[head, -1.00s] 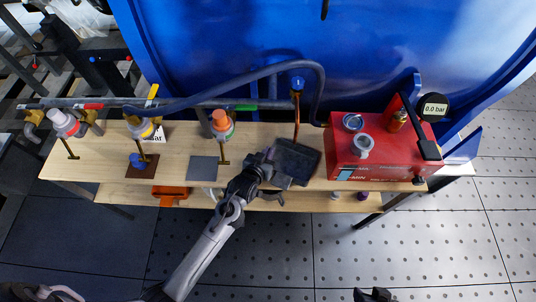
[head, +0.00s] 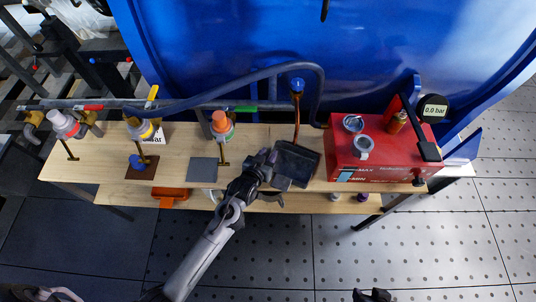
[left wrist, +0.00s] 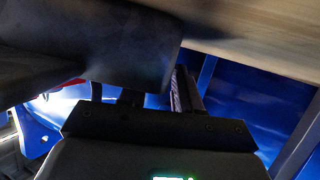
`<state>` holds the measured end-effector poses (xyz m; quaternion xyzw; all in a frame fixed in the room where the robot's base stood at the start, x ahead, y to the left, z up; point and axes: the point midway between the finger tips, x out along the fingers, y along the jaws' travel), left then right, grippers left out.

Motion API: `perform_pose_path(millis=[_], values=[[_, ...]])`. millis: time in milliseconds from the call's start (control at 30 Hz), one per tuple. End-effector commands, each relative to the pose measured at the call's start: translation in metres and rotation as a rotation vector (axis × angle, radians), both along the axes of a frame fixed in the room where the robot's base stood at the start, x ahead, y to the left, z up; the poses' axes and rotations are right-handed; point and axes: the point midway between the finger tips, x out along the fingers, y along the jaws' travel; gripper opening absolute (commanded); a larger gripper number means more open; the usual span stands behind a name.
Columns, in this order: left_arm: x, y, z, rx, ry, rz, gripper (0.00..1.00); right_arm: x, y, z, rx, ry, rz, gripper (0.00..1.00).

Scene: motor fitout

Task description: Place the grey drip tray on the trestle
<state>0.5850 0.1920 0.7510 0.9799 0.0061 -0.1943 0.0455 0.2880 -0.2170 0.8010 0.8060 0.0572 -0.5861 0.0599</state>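The dark grey drip tray (head: 299,160) is over the right half of the wooden trestle (head: 260,138), just left of the red box. In the left wrist view the tray (left wrist: 90,50) fills the upper left as a dark slab, close to the wood (left wrist: 270,30). I cannot tell whether it touches the wood. My left gripper (head: 268,163) is at the tray's left edge and appears shut on it. One finger shows in the left wrist view (left wrist: 185,90); the other is mostly hidden by the tray. My right gripper (head: 372,295) is only partly in view at the bottom edge.
The red box (head: 385,150) with a gauge stands right of the tray. A copper pipe with a blue cap (head: 297,85) comes down behind the tray. A flat grey square (head: 202,169) and several valves are to the left. A lower shelf holds an orange item (head: 170,194).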

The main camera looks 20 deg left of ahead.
Motion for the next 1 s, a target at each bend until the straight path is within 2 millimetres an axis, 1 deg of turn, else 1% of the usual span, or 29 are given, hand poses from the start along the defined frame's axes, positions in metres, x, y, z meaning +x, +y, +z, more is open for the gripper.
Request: perform_pose_path(millis=[167, 400, 600, 700, 867, 1000], values=[[-0.022, 0.0, 0.009, 0.0, 0.003, 0.001, 0.33, 0.0, -0.001, 0.009, -0.004, -0.001, 0.003, 0.43], [-0.063, 0.0, 0.026, 0.0, 0.004, 0.0, 0.33, 0.0, -0.002, 0.021, -0.01, 0.0, 0.007, 0.43], [-0.091, 0.0, 0.038, 0.0, 0.003, 0.0, 0.33, 0.0, -0.002, 0.028, -0.009, 0.0, 0.006, 0.43], [-0.101, 0.001, 0.041, 0.0, 0.002, 0.0, 0.33, 0.0, -0.002, 0.029, -0.009, 0.0, 0.005, 0.43], [-0.109, 0.001, 0.044, 0.0, 0.008, -0.002, 0.33, 0.0, -0.001, 0.031, -0.007, 0.0, 0.004, 0.43], [-0.12, 0.002, 0.045, 0.006, 0.076, -0.021, 0.33, 0.0, -0.001, 0.031, -0.003, 0.0, 0.002, 0.43]])
